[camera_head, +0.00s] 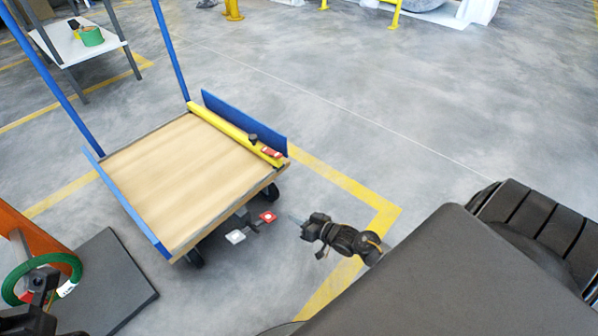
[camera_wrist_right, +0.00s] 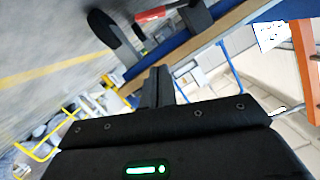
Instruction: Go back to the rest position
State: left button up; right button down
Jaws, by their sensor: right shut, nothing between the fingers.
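My right gripper (camera_head: 296,219) hangs in the free space right of the wooden cart, with its arm coming in from the right. In the right wrist view its fingers (camera_wrist_right: 157,87) are together with nothing between them. At the lower left of the head view, dark parts that look like my left gripper (camera_head: 38,284) overlap a green ring (camera_head: 22,268) with a white label. I cannot tell whether that gripper is open or holds the ring. The ring stands against an orange frame (camera_head: 40,239).
The cart (camera_head: 185,180) has a wooden top, blue rails and a yellow bar (camera_head: 225,130). A white table (camera_head: 75,42) with a green roll (camera_head: 91,36) stands at the upper left.

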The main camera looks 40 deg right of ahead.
jog(key=shift+s+d+r, duration=0.1)
jog(key=shift+s+d, duration=0.1)
jog(key=shift+s, duration=0.25)
dwell(0.3)
